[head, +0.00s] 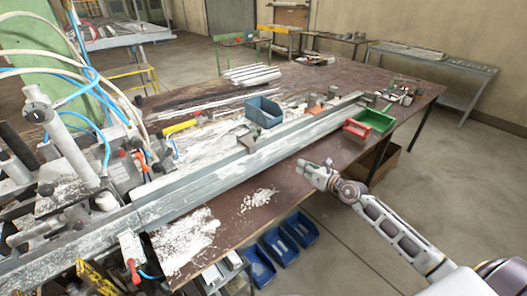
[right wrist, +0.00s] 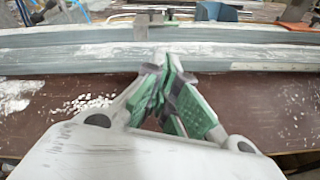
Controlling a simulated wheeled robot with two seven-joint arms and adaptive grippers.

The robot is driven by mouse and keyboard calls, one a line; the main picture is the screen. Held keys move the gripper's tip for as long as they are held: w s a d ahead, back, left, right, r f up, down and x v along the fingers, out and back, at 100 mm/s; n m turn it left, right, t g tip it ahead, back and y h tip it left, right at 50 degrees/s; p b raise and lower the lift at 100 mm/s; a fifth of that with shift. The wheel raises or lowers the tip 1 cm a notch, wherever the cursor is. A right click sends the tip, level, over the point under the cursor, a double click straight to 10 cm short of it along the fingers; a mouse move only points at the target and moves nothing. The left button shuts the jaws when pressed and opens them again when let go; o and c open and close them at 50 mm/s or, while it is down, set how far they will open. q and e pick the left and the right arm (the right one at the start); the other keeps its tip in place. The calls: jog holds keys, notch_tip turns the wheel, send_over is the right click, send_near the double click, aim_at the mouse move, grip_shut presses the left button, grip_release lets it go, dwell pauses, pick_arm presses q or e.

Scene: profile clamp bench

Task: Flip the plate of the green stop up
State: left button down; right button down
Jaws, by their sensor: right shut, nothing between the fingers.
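I cannot make out the plate of a green stop for certain. A green, tray-like piece (head: 378,117) lies at the right end of the bench, beside a smaller red one (head: 356,130). A small grey block (head: 249,141) stands on the long metal rail (head: 205,172); it also shows in the right wrist view (right wrist: 146,27). My right gripper (head: 303,167) is shut and empty, in front of the rail over the bench edge. Its green-padded fingers come together in the right wrist view (right wrist: 163,85), apart from the green piece. My left gripper is not in view.
A blue bin (head: 264,112) stands behind the rail. White powder or chips (head: 258,198) lie on the brown bench top (head: 285,178). Clamps and hoses crowd the left end. Blue bins (head: 280,246) hang below the front edge.

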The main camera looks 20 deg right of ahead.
jog(key=shift+s+a+f+n+g, duration=0.1)
jog(key=shift+s+f+n+g, duration=0.2)
jog(key=shift+f+n, duration=0.45)
jog(key=shift+s+a+f+n+g, duration=0.1)
jog(key=shift+f+n+g, duration=0.35)
jog(key=shift+n, duration=0.5)
